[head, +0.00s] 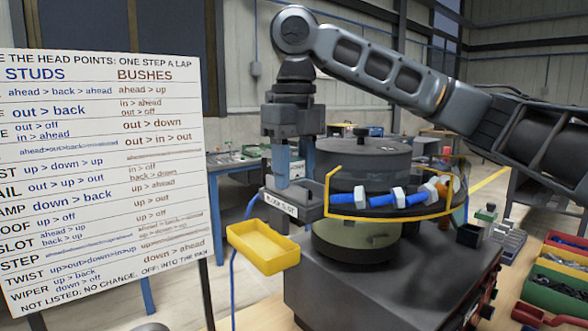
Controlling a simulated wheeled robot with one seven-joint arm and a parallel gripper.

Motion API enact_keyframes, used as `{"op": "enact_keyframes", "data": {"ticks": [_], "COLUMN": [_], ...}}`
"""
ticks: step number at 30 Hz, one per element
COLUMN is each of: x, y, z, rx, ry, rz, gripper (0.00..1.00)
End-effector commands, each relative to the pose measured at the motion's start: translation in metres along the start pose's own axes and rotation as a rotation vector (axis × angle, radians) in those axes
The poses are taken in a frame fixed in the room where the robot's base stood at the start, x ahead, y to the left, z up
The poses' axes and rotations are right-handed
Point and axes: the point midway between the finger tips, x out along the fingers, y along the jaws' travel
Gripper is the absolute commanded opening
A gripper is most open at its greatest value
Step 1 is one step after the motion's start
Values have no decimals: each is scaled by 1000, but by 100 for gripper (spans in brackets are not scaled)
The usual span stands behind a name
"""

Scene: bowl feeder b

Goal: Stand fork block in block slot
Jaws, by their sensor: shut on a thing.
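My gripper (290,158) points straight down at the left side of the bowl feeder (362,165). It is shut on the fork block (281,167), a blue-grey upright piece between the fingers. The block's lower end is at the block slot (281,203), a dark holder with a white label on its front. The block looks upright. I cannot tell from this view whether its foot is inside the slot or just above it, and the fingers hide part of the block.
A yellow tray (263,262) hangs below the slot. A yellow-edged track (385,212) with blue and white studs curves around the bowl. A lettered board (105,180) stands at left. Coloured bins (557,288) sit at lower right.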

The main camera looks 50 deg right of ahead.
Motion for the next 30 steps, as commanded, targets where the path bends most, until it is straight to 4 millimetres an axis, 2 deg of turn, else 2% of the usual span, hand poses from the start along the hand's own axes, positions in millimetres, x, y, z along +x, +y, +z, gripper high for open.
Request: {"op": "enact_keyframes", "data": {"ticks": [5,6,13,23,26,30], "x": [3,2,2,-2,-13,-42], "y": [0,0,0,0,0,0], "z": [0,0,0,0,1,1], "rx": [0,0,0,1,0,2], "ry": [1,1,1,-1,-1,-3], "rz": [1,0,0,-2,-1,-2], "gripper": [3,46,68,68,68,68]}}
